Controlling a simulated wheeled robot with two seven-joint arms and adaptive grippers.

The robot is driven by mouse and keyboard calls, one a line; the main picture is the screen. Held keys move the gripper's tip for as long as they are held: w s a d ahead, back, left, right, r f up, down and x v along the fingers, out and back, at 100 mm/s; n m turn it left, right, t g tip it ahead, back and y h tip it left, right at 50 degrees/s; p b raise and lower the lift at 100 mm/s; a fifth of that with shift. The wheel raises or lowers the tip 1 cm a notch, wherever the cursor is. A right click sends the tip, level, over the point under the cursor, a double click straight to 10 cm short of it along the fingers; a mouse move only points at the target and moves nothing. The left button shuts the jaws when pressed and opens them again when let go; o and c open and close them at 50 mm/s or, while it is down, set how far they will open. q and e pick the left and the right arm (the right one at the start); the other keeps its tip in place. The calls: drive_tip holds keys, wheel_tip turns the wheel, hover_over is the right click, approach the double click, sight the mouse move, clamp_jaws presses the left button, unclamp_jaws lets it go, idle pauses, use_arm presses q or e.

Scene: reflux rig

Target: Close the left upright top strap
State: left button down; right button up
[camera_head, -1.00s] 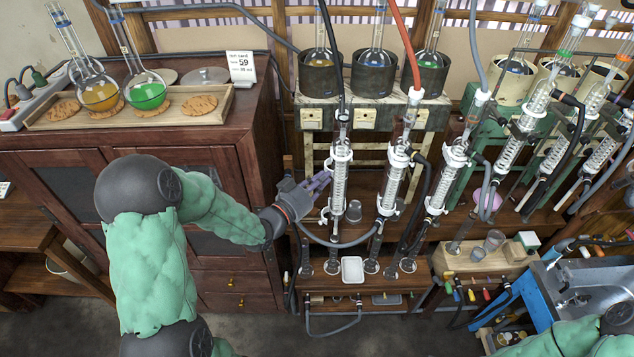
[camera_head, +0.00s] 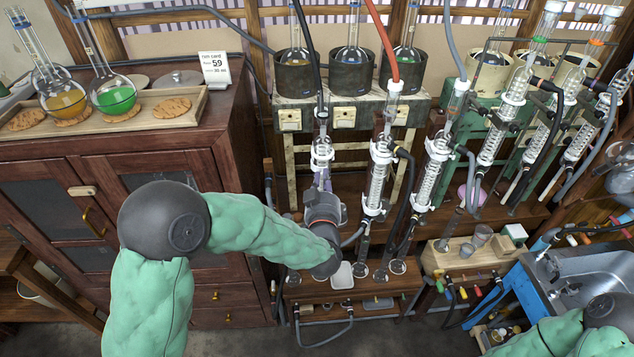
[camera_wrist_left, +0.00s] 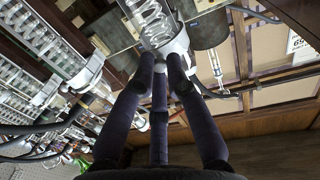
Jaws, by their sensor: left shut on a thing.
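The left upright glass condenser (camera_head: 322,130) stands at the left of a row of similar coiled tubes. Its white top strap (camera_head: 321,152) sits around the glass, and a white strap (camera_wrist_left: 178,45) shows at the fingertips in the left wrist view. My left gripper (camera_head: 323,180) is in front of this condenser, its purple fingers pointing up just under the strap. In the left wrist view the fingers (camera_wrist_left: 160,65) are drawn together on the white strap, which they partly cover. The gripper body hides the condenser's lower part. My right gripper is out of view.
Other strapped condensers (camera_head: 378,180) stand close to the right, with grey, black and red hoses around them. Heating pots (camera_head: 294,72) with flasks are above. A wooden cabinet (camera_head: 110,160) stands at left. A white tray (camera_head: 342,276) lies below.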

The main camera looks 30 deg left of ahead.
use_arm(q)
drive_tip(key=n+g+y, duration=0.1)
drive_tip(key=w+d+n+y, duration=0.1)
drive_tip(key=y, duration=0.1)
drive_tip(key=shift+w+d+r+g, duration=0.15)
drive_tip(key=shift+w+r+g, duration=0.15)
drive_tip(key=shift+g, duration=0.1)
drive_tip(key=n+g+y, duration=0.1)
drive_tip(key=w+n+g+y+p, duration=0.1)
drive_tip(key=y, duration=0.1)
drive_tip(key=shift+w+d+n+g, duration=0.3)
drive_tip(key=shift+d+n+g, duration=0.1)
drive_tip(key=shift+w+d+n+g+y+p, duration=0.1)
drive_tip(key=shift+w+n+g+y+p, duration=0.05)
drive_tip(key=shift+w+n+g+y, duration=0.6)
drive_tip(key=shift+w+n+g+y+p, duration=0.2)
drive_tip(key=shift+n+g, duration=0.3)
drive_tip(key=shift+g, duration=0.5)
drive_tip(key=shift+w+d+n+g+y+p, duration=0.1)
drive_tip(key=shift+w+n+g+y, duration=0.25)
drive_tip(key=shift+n+g+y, duration=0.4)
drive_tip(key=shift+w, duration=0.1)
drive_tip(key=c, duration=1.3)
unclamp_jaws()
drive_tip(key=shift+a, duration=0.1)
drive_tip(key=shift+o, duration=0.2)
drive_tip(key=shift+f, duration=0.2)
